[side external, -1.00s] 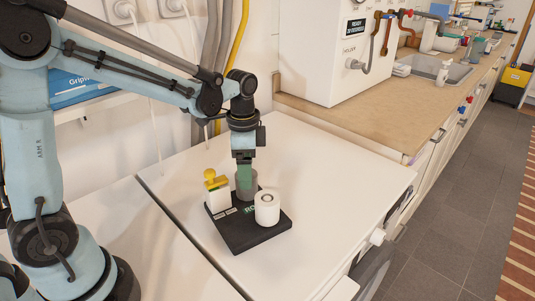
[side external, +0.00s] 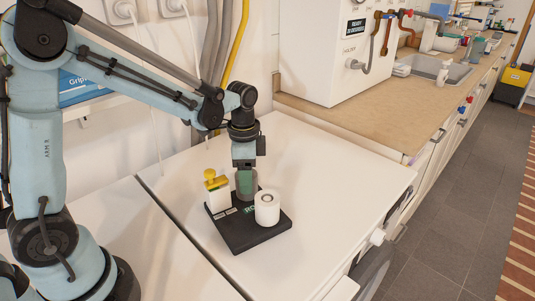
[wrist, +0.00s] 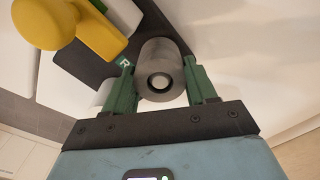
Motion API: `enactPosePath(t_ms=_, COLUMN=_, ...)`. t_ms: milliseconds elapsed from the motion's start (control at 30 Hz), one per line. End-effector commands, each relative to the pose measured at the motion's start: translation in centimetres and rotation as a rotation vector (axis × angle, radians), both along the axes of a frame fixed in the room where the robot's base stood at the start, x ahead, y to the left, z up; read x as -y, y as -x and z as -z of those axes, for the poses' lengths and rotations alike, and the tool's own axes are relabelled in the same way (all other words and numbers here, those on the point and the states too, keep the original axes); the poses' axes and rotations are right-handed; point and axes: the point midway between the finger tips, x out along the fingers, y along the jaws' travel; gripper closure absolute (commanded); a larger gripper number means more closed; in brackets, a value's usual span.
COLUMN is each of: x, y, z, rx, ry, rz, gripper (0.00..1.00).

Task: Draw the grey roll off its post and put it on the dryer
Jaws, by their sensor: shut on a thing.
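The grey roll (wrist: 160,55) stands upright at the back of a black base (side external: 243,238). A pale round end, perhaps the post, shows inside its dark-ringed hole in the wrist view. My gripper (side external: 246,190) points down over the roll from above. Its green fingers are shut on the roll, one on each side, in the wrist view (wrist: 161,85). The roll seems still down at the base; its foot is partly hidden by the white roll. The base rests on a white appliance top (side external: 345,180), which I take to be the dryer.
A white roll (side external: 267,209) stands on the base, close to the grey roll at its front right. A yellow-topped white item (side external: 217,192) stands close on its left. The white top is clear to the right and behind. A gap (side external: 190,235) separates it from the left surface.

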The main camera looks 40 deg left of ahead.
Motion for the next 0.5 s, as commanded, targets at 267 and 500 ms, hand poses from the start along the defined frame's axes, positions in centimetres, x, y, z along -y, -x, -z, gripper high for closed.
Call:
enactPosePath(t_ms=267, x=0.00, y=0.00, z=-0.11, rx=0.000, ry=0.000, rz=0.000, gripper=0.80)
enactPosePath(t_ms=500, x=0.00, y=0.00, z=-0.42, rx=0.000, ry=0.000, rz=0.000, gripper=0.80)
